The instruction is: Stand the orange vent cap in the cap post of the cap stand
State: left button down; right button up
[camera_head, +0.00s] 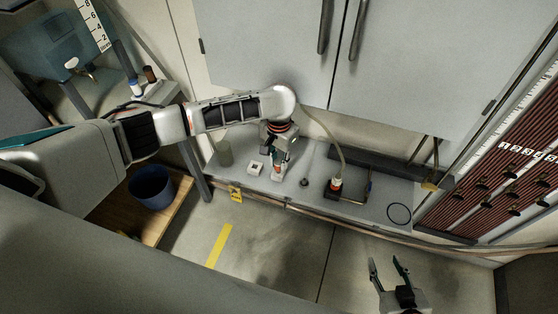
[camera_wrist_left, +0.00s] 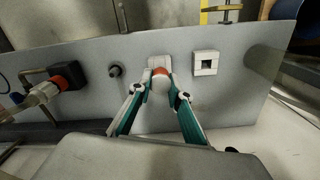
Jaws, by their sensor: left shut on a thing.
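My left gripper (camera_head: 277,170) is over the grey bench ledge and shut on the orange vent cap. The cap (camera_wrist_left: 160,72) shows as an orange-red top between the teal fingers in the left wrist view. A pale rectangular base (camera_wrist_left: 159,62), apparently the cap stand, shows just behind and under the cap; its post is hidden, and I cannot tell whether the cap is seated. Beside it is a white square block (camera_wrist_left: 206,63) with a dark hole, also in the head view (camera_head: 256,168). My right gripper (camera_head: 390,268) is open and empty, away from the ledge over the floor.
A black block with a red-collared hose fitting (camera_head: 336,186) stands right of the left gripper. A small dark knob (camera_head: 304,182) sits between them. A grey cylinder (camera_head: 224,153) stands at the ledge's left, and a black ring (camera_head: 399,213) lies at its right. Cabinet doors (camera_head: 270,50) rise behind.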

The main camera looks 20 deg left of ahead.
aim_at(279, 161)
pick_arm(q)
jog(key=shift+f, duration=1.05)
jog(key=c, duration=1.8)
grip_release()
jog(key=shift+r, duration=3.75)
jog(key=shift+d, duration=0.1)
